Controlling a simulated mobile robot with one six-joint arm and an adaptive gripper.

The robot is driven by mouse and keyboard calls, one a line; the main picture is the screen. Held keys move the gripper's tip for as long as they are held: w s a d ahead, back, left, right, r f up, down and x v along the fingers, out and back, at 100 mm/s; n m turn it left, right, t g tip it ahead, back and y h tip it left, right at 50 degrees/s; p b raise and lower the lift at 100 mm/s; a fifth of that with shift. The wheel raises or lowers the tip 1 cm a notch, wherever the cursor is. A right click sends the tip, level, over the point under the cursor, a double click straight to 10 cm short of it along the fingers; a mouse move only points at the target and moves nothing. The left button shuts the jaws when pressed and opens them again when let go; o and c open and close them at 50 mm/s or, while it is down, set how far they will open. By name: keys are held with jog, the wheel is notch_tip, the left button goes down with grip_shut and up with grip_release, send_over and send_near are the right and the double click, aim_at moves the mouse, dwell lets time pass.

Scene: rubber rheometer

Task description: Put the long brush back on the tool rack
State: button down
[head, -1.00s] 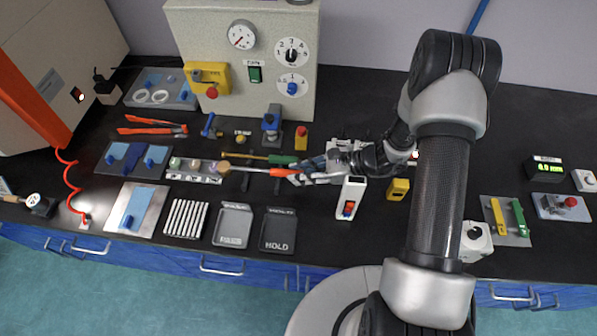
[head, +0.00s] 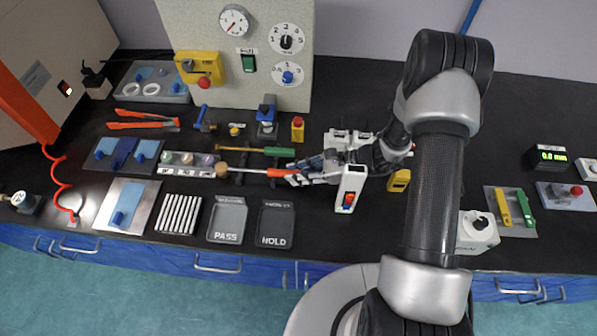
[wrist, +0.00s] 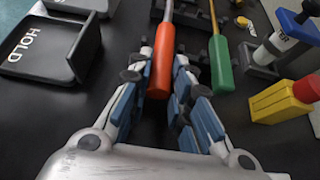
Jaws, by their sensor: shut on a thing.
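The long brush has an orange-red handle (head: 281,172), a pale shaft and a round tan head (head: 221,169) pointing left. My gripper (head: 300,174) is shut on the handle near its right end. In the wrist view its blue-padded fingers (wrist: 160,65) sit on both sides of the orange handle (wrist: 161,73). The black tool rack (head: 243,160) is partly hidden beneath the tools. A green-handled tool (head: 278,151) with a brass rod lies behind the brush, roughly parallel. I cannot tell whether the brush touches the rack.
Trays marked PASS (head: 227,220) and HOLD (head: 275,223) lie in front of the brush. A labelled strip with several samples (head: 187,171) is left of its head. A white device (head: 350,188) stands beside my gripper. A yellow-and-red block (head: 297,129) stands behind.

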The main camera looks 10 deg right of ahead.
jog(key=c, duration=1.4)
grip_release()
jog(key=shift+o, duration=0.6)
jog(key=o, duration=0.9)
jog(key=shift+r, duration=0.15)
notch_tip(320, 180, up, 10)
jog(key=shift+f, duration=0.1)
